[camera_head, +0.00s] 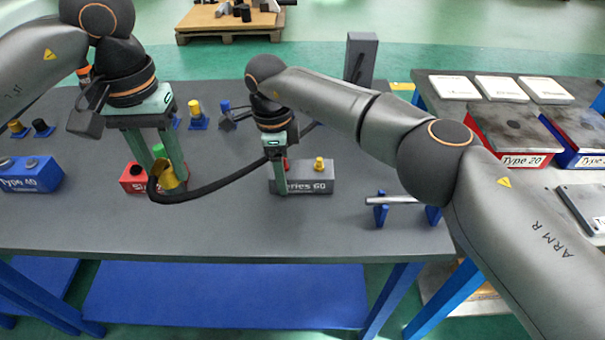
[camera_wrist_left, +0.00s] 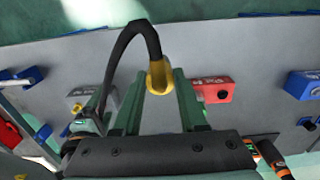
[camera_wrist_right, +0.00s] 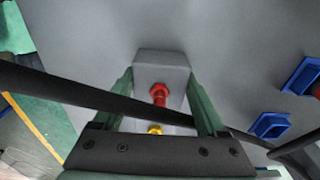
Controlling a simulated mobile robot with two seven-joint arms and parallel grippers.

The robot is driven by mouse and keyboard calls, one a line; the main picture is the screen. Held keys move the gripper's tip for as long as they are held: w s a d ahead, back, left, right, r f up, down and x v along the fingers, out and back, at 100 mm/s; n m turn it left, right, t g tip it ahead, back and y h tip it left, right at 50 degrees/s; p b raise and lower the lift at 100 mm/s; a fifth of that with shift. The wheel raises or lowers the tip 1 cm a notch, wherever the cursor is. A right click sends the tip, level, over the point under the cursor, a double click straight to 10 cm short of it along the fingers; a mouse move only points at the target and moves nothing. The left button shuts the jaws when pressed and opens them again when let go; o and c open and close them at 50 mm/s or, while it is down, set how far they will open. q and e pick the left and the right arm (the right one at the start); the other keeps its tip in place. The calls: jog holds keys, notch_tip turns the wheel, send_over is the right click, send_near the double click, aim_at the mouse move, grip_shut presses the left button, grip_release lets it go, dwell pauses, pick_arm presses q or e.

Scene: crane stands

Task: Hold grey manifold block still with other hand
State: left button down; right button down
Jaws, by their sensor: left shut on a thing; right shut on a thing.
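The grey manifold block (camera_head: 318,184), lettered "Series 60", sits on the table. It has a red fitting (camera_wrist_right: 160,92) and a yellow fitting (camera_head: 319,163) on top. My right gripper (camera_head: 282,178) is shut on the block, with one finger on each side in the right wrist view (camera_wrist_right: 160,76). My left gripper (camera_head: 160,172) is shut on the yellow end piece (camera_wrist_left: 160,76) of a black hose (camera_head: 222,184) and holds it above the table, near a red block (camera_head: 133,180). The hose curves across to the right gripper's area and crosses in front of the manifold block in the right wrist view.
A blue "Type 40" block (camera_head: 32,175) stands at the left. A metal rod on blue supports (camera_head: 381,212) lies to the right of the manifold block. Blue-based holders (camera_head: 198,118) stand at the back. Bins and trays (camera_head: 510,135) fill the right side table.

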pick_arm(q)
jog(key=shift+r, duration=1)
jog(key=shift+r, duration=2)
jog(key=shift+r, duration=2)
jog(key=shift+r, duration=2)
pick_arm(e)
grip_release()
